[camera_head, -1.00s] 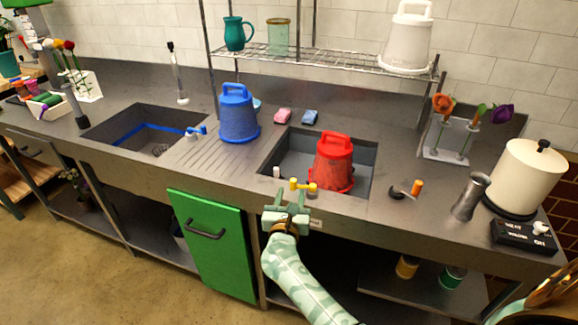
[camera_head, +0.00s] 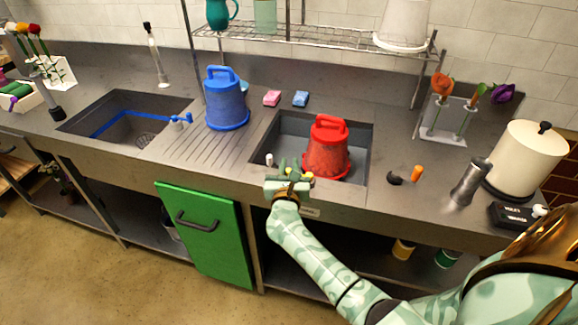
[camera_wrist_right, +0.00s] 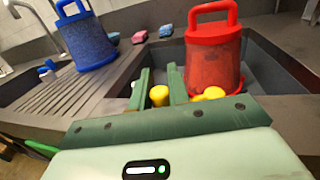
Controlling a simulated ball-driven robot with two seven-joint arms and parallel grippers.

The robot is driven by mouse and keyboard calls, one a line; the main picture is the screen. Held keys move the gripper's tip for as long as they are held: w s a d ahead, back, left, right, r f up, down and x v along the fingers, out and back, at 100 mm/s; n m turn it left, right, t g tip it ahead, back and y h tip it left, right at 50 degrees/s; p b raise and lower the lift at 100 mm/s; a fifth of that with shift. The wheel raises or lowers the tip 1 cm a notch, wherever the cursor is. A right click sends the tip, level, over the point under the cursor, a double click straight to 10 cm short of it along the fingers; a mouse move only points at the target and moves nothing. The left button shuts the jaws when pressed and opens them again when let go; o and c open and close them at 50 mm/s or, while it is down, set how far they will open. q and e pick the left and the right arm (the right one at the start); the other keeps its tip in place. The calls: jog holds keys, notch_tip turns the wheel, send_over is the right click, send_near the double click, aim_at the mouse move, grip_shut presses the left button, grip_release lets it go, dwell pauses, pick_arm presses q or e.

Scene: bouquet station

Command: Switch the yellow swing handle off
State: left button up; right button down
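The yellow swing handle is on the front rim of the right sink. In the right wrist view one yellow knob (camera_wrist_right: 159,95) fills the narrow gap between my right gripper's fingers (camera_wrist_right: 160,88). A second yellow part (camera_wrist_right: 211,93) is just right of the fingers. In the head view the right gripper (camera_head: 289,170) covers most of the handle, and a yellow end (camera_head: 309,176) shows beside it. The fingers appear closed on the knob. A red bucket (camera_head: 327,153) stands in the right sink (camera_head: 284,126), behind the handle. My left gripper is out of view.
A small white peg (camera_head: 269,159) stands left of the handle on the rim. An orange-ended dark handle (camera_head: 416,173) is on the counter to the right. A blue bucket (camera_head: 227,102) stands on the drainboard. A green door (camera_head: 205,228) is below the counter.

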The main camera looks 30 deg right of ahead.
jog(key=m+g+h+b, duration=0.1)
jog(key=d+m+g+h+b, duration=0.1)
jog(key=g+b, duration=0.1)
jog(key=w+m+g+h+b, duration=0.1)
jog(key=h+b, duration=0.1)
jog(key=shift+w+d+f+m, duration=0.1)
jog(key=shift+d+f+m, duration=0.1)
jog(key=shift+f+m, duration=0.2)
jog(key=shift+d+r+g+h+b, duration=0.15)
jog(key=shift+g+h+b, duration=0.2)
jog(key=shift+g, duration=0.25)
jog(key=shift+r+m, duration=0.25)
jog(key=shift+m, duration=0.05)
jog(key=c, duration=1.3)
grip_release()
